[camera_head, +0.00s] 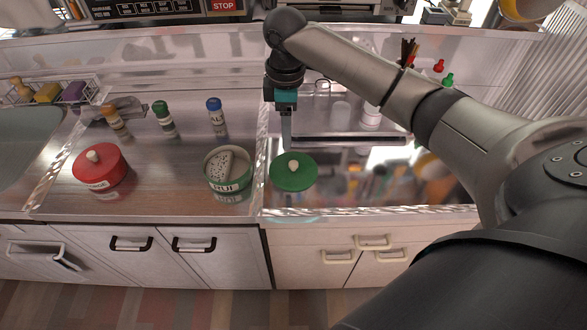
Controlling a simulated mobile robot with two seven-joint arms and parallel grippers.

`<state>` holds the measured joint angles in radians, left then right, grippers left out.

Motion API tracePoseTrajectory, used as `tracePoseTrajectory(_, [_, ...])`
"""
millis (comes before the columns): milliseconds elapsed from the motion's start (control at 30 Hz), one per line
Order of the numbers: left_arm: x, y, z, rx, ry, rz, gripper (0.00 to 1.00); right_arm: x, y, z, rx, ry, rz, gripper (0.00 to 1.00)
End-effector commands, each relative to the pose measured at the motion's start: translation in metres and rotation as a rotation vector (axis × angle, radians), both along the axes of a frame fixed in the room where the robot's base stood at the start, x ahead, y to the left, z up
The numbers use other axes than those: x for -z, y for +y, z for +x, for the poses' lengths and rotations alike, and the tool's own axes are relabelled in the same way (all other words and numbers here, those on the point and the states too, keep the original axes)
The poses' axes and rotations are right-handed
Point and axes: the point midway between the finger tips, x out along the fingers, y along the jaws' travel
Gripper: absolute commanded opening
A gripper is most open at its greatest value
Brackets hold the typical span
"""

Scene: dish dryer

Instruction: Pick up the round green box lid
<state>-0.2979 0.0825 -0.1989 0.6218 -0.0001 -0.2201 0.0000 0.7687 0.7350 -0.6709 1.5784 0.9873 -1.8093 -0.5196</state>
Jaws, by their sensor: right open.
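My left gripper is not in view.
A red lidded box (99,166) stands on the left counter. Bottles with orange (115,118), green (163,117) and blue (216,115) caps stand behind. A sink (25,150) is at far left. A reflective counter (400,190) lies right, under my right arm.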

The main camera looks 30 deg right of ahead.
Motion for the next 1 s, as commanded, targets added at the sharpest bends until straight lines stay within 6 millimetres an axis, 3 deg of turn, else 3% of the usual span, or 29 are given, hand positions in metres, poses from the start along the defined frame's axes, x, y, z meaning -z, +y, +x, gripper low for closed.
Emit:
tracePoseTrajectory(100, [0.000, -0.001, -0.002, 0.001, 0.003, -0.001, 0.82, -0.016, -0.013, 0.005, 0.001, 0.009, -0.005, 0.61])
tracePoseTrajectory(200, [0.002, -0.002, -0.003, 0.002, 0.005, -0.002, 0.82, -0.014, -0.017, 0.005, 0.000, 0.016, -0.004, 0.61])
tracePoseTrajectory(600, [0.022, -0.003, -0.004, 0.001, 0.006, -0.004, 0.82, 0.064, -0.017, 0.005, 0.001, 0.016, -0.003, 0.61])
tracePoseTrajectory(1000, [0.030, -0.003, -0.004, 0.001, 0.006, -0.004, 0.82, 0.094, -0.019, 0.006, 0.000, 0.014, -0.004, 0.61])
